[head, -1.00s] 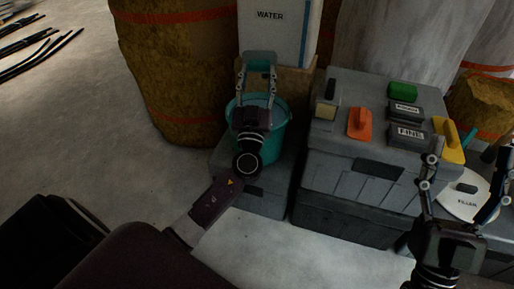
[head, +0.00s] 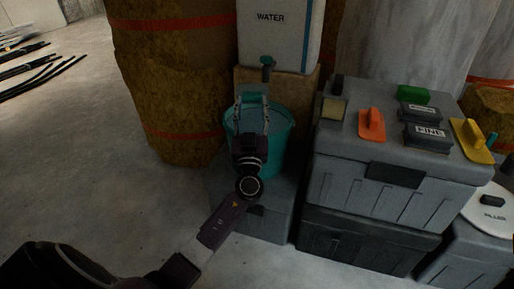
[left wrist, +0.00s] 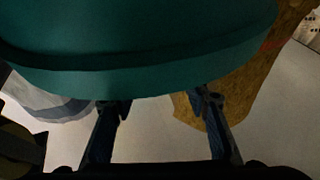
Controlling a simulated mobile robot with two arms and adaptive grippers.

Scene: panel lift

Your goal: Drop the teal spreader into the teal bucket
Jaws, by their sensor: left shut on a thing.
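The teal bucket (head: 279,140) stands on a grey case below the water container in the head view. My left gripper (head: 251,106) is in front of and over the bucket's mouth, hiding part of it. It is shut on the teal spreader (head: 250,97), which is small and partly hidden by the fingers here. In the left wrist view a large teal surface fills the top, reaching the fingers (left wrist: 162,105); I cannot tell how much of it is spreader or bucket. My right gripper is out of view.
The white water container (head: 278,35) with its tap stands behind the bucket. A grey toolbox (head: 390,185) at right carries an orange float (head: 371,124), a green block (head: 413,94) and a yellow float (head: 471,138). Brown wrapped stacks (head: 170,100) stand at left.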

